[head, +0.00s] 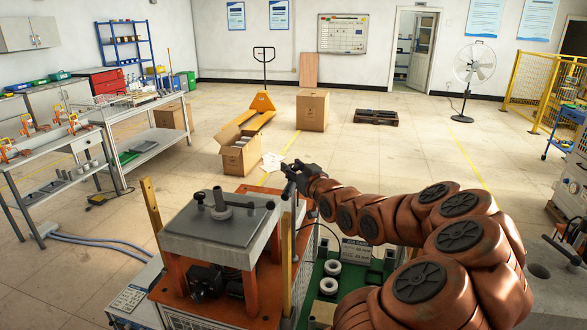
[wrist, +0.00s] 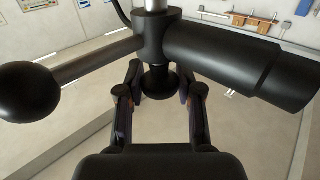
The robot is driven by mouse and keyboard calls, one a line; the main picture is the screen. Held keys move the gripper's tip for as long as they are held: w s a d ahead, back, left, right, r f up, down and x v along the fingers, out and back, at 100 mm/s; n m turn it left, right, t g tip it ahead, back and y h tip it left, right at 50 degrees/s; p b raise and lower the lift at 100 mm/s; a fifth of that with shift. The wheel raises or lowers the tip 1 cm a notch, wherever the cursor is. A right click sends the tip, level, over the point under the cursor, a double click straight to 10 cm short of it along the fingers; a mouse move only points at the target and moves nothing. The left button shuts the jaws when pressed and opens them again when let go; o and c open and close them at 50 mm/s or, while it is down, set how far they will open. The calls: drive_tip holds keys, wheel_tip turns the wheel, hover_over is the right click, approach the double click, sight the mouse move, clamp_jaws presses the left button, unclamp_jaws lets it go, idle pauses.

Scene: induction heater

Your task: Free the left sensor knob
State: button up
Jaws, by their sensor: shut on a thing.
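The sensor knob (wrist: 158,83) is a small black round knob under the central hub in the wrist view. My gripper (wrist: 160,76) has one finger on each side of it and is shut on it. The hub carries a bar with a black ball (wrist: 28,91) on the left and a thick black cylinder (wrist: 240,72) on the right. In the head view my gripper (head: 293,172) is at the right side of the heater (head: 215,235), by its upright post. The knob is too small to tell there.
A grey plate (head: 180,215) with a black handle tops the heater. White rings (head: 331,267) lie on a green surface to its right. An open cardboard box (head: 240,158) stands behind. A workbench (head: 150,145) is at the left.

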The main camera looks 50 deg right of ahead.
drive_tip(key=shift+c, duration=0.5)
drive_tip(key=shift+d+r+n+y+p, duration=0.1)
drive_tip(key=shift+n+y+p, duration=0.4)
drive_tip(key=shift+y+p, duration=0.25)
drive_tip(key=shift+n+t+y+p, duration=0.3)
drive_tip(key=shift+n+y+p, duration=0.3)
drive_tip(key=shift+y, duration=0.15)
drive_tip(key=shift+f+n+y+p, duration=0.1)
drive_tip(key=shift+n+y+p, duration=0.4)
drive_tip(key=shift+n+y, duration=0.9)
drive_tip(key=shift+f+n+y+p, duration=0.1)
drive_tip(key=shift+n+y+p, duration=0.5)
drive_tip(key=shift+y, duration=1.5)
drive_tip(key=shift+n+g+y, duration=1.1)
drive_tip(key=shift+n+y, duration=0.6)
drive_tip(key=shift+y, duration=0.6)
drive_tip(key=shift+r+n+g+y, duration=0.1)
drive_tip(key=shift+n+g+y, duration=1.1)
drive_tip(key=shift+n+y, duration=0.3)
drive_tip(key=shift+n+g+y, duration=0.6)
drive_tip(key=shift+g+y, duration=0.3)
drive_tip(key=shift+y, duration=0.1)
